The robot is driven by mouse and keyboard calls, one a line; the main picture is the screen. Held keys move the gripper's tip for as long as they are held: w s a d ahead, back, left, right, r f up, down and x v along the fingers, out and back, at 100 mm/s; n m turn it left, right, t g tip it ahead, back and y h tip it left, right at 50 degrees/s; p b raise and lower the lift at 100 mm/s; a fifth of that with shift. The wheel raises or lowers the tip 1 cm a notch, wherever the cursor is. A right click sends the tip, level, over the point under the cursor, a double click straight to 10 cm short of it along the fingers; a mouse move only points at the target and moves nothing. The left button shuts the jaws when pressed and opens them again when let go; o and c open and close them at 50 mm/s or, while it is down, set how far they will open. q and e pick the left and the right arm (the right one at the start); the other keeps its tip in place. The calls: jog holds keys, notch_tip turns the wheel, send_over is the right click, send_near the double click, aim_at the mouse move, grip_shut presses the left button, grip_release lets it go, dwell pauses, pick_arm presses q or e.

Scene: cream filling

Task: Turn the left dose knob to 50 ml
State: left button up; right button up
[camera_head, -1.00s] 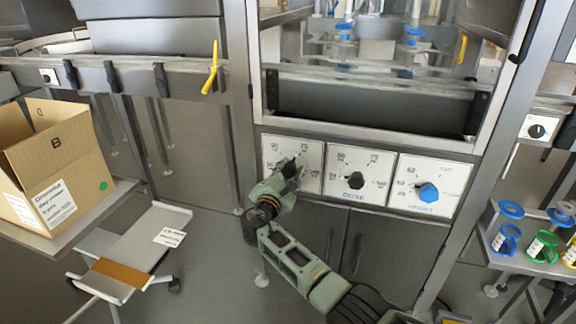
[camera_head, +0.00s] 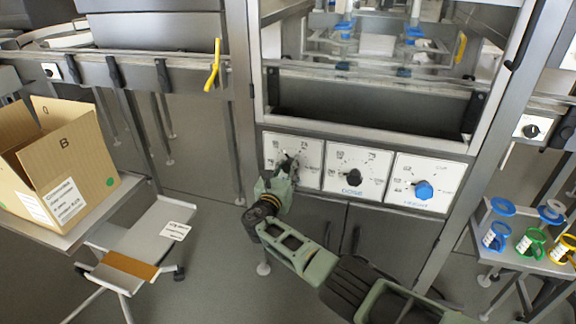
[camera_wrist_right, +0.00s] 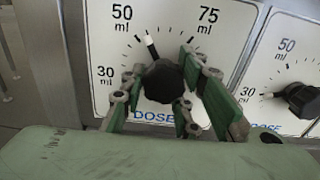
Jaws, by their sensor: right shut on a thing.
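The left dose knob (camera_wrist_right: 166,84) is black with a white pointer, on a white DOSE panel (camera_head: 308,152). In the right wrist view the pointer (camera_wrist_right: 151,47) aims up and slightly left, just right of the "50 ml" label (camera_wrist_right: 122,18). The "30 ml" label lies to its left and "75 ml" to its upper right. My right gripper (camera_wrist_right: 163,83) has its green fingers on either side of the knob, shut on it. In the head view my right gripper (camera_head: 286,166) covers most of this knob. My left gripper is not in view.
A cardboard box (camera_head: 62,160) stands at left, with a yellow handle (camera_head: 213,68) above. Coloured holders (camera_head: 530,242) stand on a shelf at right.

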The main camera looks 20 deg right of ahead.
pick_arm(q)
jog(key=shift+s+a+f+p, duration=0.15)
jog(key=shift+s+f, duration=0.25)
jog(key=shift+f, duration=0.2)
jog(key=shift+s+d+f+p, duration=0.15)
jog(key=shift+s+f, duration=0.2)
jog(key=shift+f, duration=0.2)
pick_arm(e)
jog(key=shift+w+a+r+n, duration=0.1)
jog(key=shift+a+n, duration=0.1)
jog(key=shift+n, duration=0.45)
jog(key=shift+w+a+r+n, duration=0.1)
jog(key=shift+a+n, duration=0.05)
jog(key=shift+n, duration=0.5)
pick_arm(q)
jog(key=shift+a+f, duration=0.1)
pick_arm(e)
jog(key=o, duration=1)
jog(key=shift+a+f, duration=0.1)
jog(key=shift+f, duration=0.1)
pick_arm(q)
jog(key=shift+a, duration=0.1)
pick_arm(e)
jog(key=shift+o, duration=0.2)
jog(key=shift+s, duration=0.1)
jog(key=shift+s+a+f, duration=0.15)
jog(key=shift+s+a, duration=0.15)
jog(key=shift+s, duration=0.35)
jog(key=v, duration=1)
